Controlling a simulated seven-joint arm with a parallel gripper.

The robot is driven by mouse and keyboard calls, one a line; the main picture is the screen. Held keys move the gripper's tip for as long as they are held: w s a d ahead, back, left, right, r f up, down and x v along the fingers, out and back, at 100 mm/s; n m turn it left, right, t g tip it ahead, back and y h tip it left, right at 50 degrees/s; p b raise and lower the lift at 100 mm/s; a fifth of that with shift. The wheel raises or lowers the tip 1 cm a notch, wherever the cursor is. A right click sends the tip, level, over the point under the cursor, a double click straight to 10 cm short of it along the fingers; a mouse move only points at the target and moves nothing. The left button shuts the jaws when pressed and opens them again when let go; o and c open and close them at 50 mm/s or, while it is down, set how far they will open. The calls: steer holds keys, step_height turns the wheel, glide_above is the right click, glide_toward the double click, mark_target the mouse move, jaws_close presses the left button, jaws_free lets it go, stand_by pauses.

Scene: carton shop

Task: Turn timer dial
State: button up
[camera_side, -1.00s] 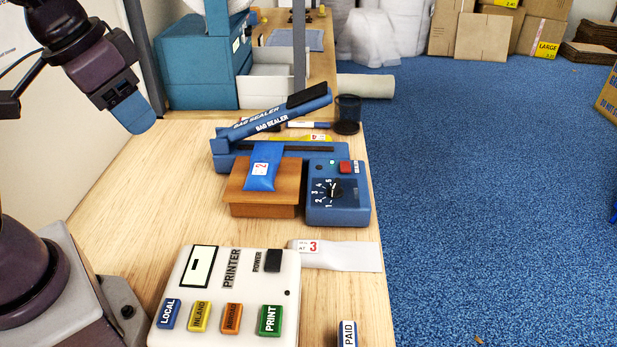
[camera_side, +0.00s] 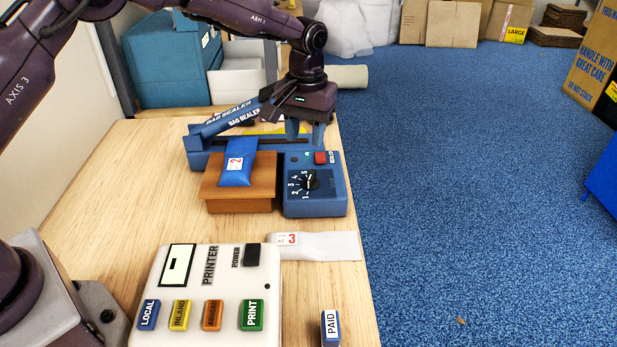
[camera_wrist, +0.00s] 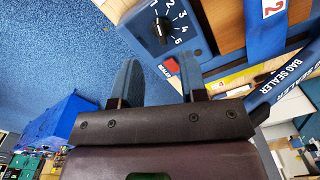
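The timer dial (camera_side: 309,182) is a black round knob on the front of the blue bag sealer (camera_side: 330,203), ringed by white numbers from 1 to 5. It also shows in the wrist view (camera_wrist: 163,27) near the top, beyond the fingers; which number it points at is too small to tell. My gripper (camera_side: 305,135) is above the back of the sealer's control box, behind the dial and the red button (camera_side: 320,157). In the wrist view its two blue fingers (camera_wrist: 158,85) are apart with nothing between them. The gripper is open and not touching the dial.
The sealer's raised arm (camera_side: 226,120) stands left of my gripper. A blue bag (camera_side: 237,165) marked 2 lies on a wooden block (camera_side: 265,190). A white printer (camera_side: 205,285), a grey bag (camera_side: 325,246) marked 3 and a PAID stamp (camera_side: 331,325) are in front.

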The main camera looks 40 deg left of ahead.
mark_target(308, 180)
steer(key=shift+n, duration=0.5)
steer(key=f, duration=1.1)
steer(key=shift+w+f, duration=0.3)
steer(key=shift+w, duration=0.05)
jaws_close()
